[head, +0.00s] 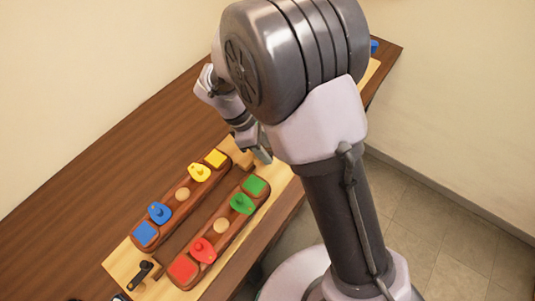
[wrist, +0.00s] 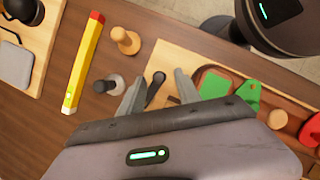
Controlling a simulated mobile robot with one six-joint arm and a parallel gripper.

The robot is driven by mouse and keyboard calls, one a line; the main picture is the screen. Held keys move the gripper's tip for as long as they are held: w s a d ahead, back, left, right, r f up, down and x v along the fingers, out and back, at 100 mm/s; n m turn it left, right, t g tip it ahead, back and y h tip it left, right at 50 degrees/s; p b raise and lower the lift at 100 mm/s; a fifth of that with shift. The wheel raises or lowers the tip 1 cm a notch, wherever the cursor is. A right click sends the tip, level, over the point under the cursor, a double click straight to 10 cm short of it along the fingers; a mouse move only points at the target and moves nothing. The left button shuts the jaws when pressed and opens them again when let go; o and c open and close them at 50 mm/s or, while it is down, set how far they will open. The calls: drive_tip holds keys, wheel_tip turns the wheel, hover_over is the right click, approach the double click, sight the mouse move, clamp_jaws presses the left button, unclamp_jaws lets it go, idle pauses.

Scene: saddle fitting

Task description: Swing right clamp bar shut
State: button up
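In the wrist view a black clamp bar (wrist: 154,90) with a rounded end lies at the end of the pale wooden base (wrist: 152,62), near the green piece. My gripper (wrist: 157,88) is open, and the bar shows between its two fingers. I cannot tell whether a finger touches it. In the head view my gripper (head: 258,150) is by the far right end of the base, and this bar is hidden there. Another black clamp bar (head: 140,273) is at the near left end.
Two wooden strips carry blue (head: 159,212), yellow (head: 200,172), red (head: 203,249) and green (head: 242,204) saddles. In the wrist view, a wooden peg (wrist: 125,40), a black-topped peg (wrist: 105,86) and a yellow-red bar (wrist: 83,63) are on the table left of the base.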

drive_tip(key=shift+d+f, duration=0.3)
drive_tip(key=shift+f, duration=0.35)
drive_tip(key=shift+c, duration=0.4)
clamp_jaws()
